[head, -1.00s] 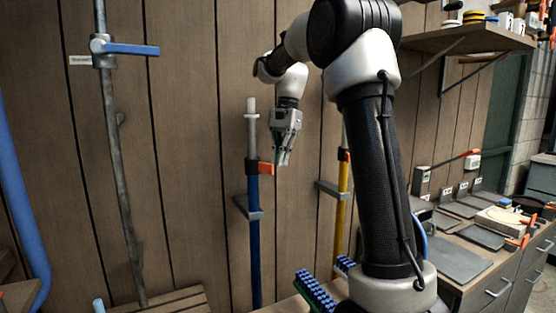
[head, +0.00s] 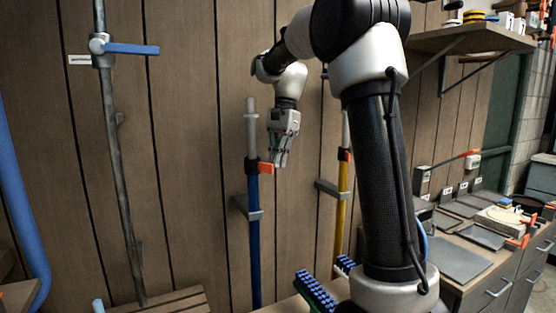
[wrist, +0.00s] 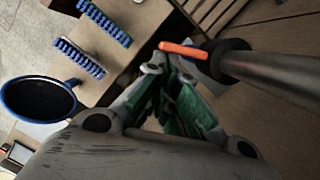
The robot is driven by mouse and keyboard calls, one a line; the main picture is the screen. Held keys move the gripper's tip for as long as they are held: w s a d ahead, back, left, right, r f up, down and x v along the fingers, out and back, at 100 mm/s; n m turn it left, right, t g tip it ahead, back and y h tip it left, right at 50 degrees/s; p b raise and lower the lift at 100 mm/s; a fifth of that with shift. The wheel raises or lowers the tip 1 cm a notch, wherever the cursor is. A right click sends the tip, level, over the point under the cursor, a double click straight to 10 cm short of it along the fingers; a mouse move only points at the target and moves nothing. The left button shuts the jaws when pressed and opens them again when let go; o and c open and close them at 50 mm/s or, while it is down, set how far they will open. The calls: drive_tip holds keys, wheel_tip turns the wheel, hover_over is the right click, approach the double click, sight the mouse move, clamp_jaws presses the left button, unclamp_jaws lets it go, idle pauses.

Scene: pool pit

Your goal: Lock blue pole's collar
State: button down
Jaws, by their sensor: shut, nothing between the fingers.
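The blue pole (head: 255,240) stands upright against the wooden wall, with a grey upper tube (head: 252,125). Its black collar (head: 252,167) has an orange lever (head: 266,168) that sticks out to the right. My gripper (head: 281,163) points down just right of the collar, near the lever's outer end. In the wrist view the orange lever (wrist: 182,48) and black collar (wrist: 232,60) lie just beyond my fingertips (wrist: 168,75). The fingers are shut and empty. Whether they touch the lever cannot be told.
A grey wall bracket (head: 247,211) holds the blue pole. A yellow pole (head: 341,215) with its own orange lever stands to the right. Blue-bristled brushes (head: 314,290) lie below. A grey pipe with a blue valve handle (head: 132,49) is at left. A blue-rimmed bucket (wrist: 40,100) shows below.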

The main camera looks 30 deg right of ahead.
sight(267, 164)
drive_tip(key=shift+s+a+m, duration=0.1)
drive_tip(key=shift+s+m, duration=0.05)
drive_tip(key=shift+m, duration=0.15)
drive_tip(key=s+a+m, duration=0.1)
drive_tip(key=m, duration=0.1)
drive_tip(key=s+a+m+t, duration=0.1)
drive_tip(key=a+m, duration=0.1)
drive_tip(key=m, duration=0.1)
drive_tip(key=s+a+m+t, duration=0.1)
drive_tip(key=a+m, duration=0.1)
drive_tip(key=m, duration=0.1)
idle(0.4)
drive_tip(key=shift+d, duration=0.1)
drive_tip(key=shift+w+d, duration=0.35)
drive_tip(key=shift+w, duration=0.35)
